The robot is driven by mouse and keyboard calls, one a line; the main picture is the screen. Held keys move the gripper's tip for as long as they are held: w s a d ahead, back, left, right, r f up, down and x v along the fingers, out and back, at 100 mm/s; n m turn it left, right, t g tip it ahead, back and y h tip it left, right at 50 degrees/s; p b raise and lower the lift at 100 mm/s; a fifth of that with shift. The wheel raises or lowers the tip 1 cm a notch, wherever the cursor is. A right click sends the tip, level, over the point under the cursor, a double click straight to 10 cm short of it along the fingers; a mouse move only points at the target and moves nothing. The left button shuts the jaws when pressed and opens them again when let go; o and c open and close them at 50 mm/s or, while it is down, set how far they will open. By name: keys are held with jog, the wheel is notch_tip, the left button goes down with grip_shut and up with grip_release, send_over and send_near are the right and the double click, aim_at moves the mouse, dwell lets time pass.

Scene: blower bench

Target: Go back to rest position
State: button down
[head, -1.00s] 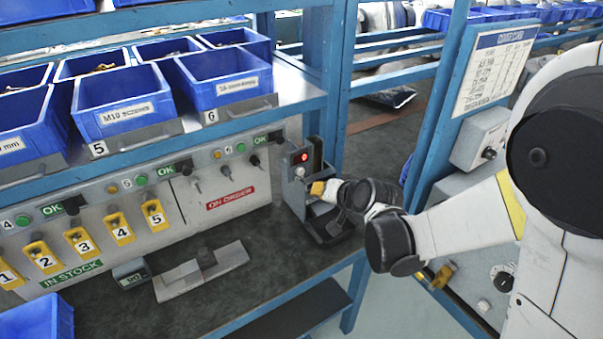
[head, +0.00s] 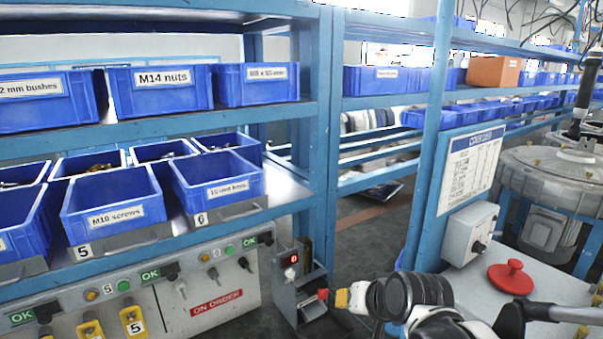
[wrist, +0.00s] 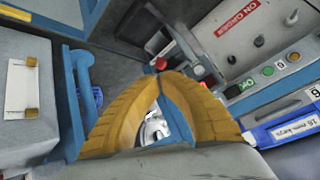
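My gripper (head: 342,298) shows at the lower middle of the head view, its yellow fingertips pointing left. The red button also shows just beyond the tips in the wrist view (wrist: 161,63).
Blue shelf posts (head: 318,140) and racks of labelled blue bins (head: 115,210) stand at the left. A grey control panel (head: 215,285) is below them. At the right are a grey switch box (head: 470,235), a red round-handled part (head: 510,277) and a large grey blower housing (head: 550,185).

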jog(key=s+d+h, duration=0.1)
jog(key=s+d, duration=0.3)
jog(key=s, duration=0.4)
jog(key=s+d+r+g+h, duration=0.1)
jog(key=s+d+h, duration=0.1)
jog(key=s+d, duration=0.3)
jog(key=s, duration=0.3)
jog(key=shift+s+r+n, duration=0.25)
jog(key=shift+s+n, duration=0.05)
jog(key=shift+n, duration=0.1)
jog(key=shift+d, duration=0.1)
